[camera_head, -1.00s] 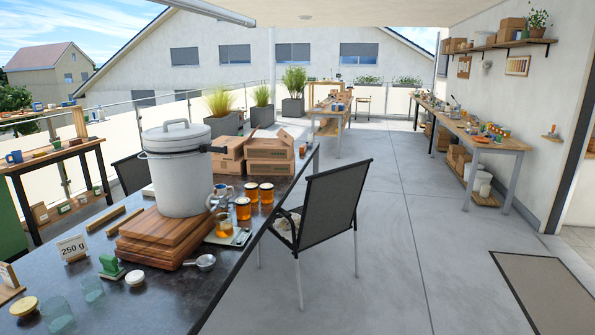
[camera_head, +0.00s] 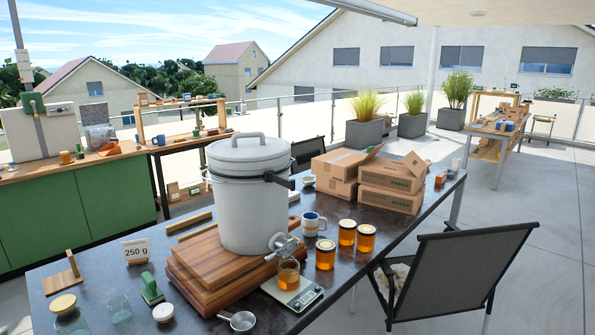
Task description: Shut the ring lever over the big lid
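The big lid (camera_head: 247,147) is round and grey with a loop handle, and it sits on top of the tall light-grey honey tank (camera_head: 256,217). A dark ring (camera_head: 228,179) runs around the tank just below the lid. The dark ring lever (camera_head: 281,179) sticks out from the ring at the right side of the tank. I cannot tell from here whether the lever lies fully against the tank. The tank stands on stacked wooden boards (camera_head: 197,262). Neither of my grippers is in view.
Below the tank's tap (camera_head: 284,245) a jar stands on a scale (camera_head: 303,293). Several filled honey jars (camera_head: 325,254), a mug (camera_head: 313,224) and cardboard boxes (camera_head: 391,183) stand to the right. A chair (camera_head: 455,268) is at the table's right edge. A "250 g" sign (camera_head: 136,250) stands left.

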